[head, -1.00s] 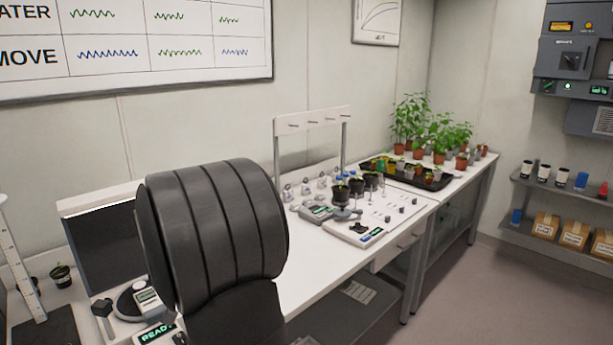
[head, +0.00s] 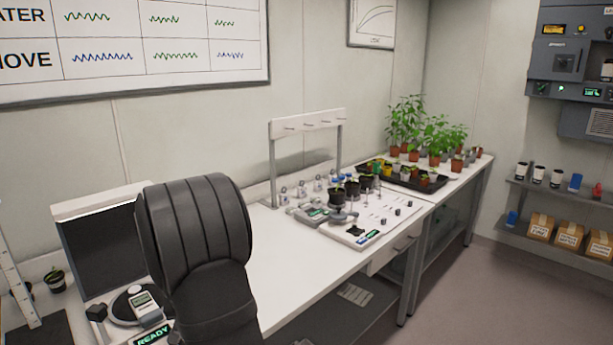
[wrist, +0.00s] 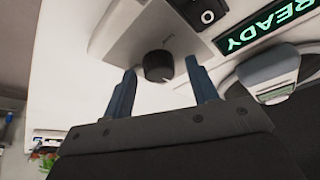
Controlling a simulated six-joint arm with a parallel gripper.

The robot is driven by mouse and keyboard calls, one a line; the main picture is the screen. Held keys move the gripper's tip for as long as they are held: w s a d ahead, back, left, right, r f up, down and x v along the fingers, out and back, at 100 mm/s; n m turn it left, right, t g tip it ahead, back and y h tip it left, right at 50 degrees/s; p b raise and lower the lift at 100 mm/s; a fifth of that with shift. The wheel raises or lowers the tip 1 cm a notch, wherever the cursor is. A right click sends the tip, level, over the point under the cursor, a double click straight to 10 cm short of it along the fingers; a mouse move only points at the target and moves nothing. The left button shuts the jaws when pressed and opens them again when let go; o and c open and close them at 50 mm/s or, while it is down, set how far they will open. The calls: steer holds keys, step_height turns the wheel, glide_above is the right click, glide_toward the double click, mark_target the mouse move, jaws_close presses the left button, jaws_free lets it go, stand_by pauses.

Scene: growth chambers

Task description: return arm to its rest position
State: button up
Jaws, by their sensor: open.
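My gripper (wrist: 162,95) shows in the wrist view with two blue fingers spread apart and nothing between them. Beyond the fingers is a pale instrument housing with a dark round knob (wrist: 158,66). A green READY display (wrist: 262,22) shows beside it, upside down in this view. In the head view, a dark rounded link of my arm fills the lower left and hides part of the bench; the gripper itself is not visible there. The READY display (head: 152,336) also shows there, low and partly cut off.
Farther right are a hook rack (head: 308,124), several dark pots, a black tray (head: 432,186) and tall plants (head: 407,125).

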steer(key=v, duration=1.8)
steer(key=x, duration=1.8)
steer(key=shift+d+n, duration=0.1)
steer(key=shift+n, duration=0.3)
steer(key=shift+n+g+y, duration=0.3)
steer(key=shift+n+y, duration=0.4)
steer(key=shift+n, duration=0.7)
steer(key=shift+w+d+n+g+y, duration=0.1)
steer(key=shift+n+g+y, duration=0.15)
steer(key=shift+n, duration=0.75)
steer(key=shift+w+n+g+y, duration=0.1)
steer(key=shift+n+g+y, duration=0.15)
steer(key=shift+n, duration=0.75)
steer(key=shift+n+g+y, duration=0.3)
steer(key=shift+n+g, duration=0.3)
steer(key=shift+n, duration=1.1)
steer(key=shift+w+n+g, duration=0.1)
steer(key=shift+n+g, duration=0.7)
steer(key=shift+n, duration=1.4)
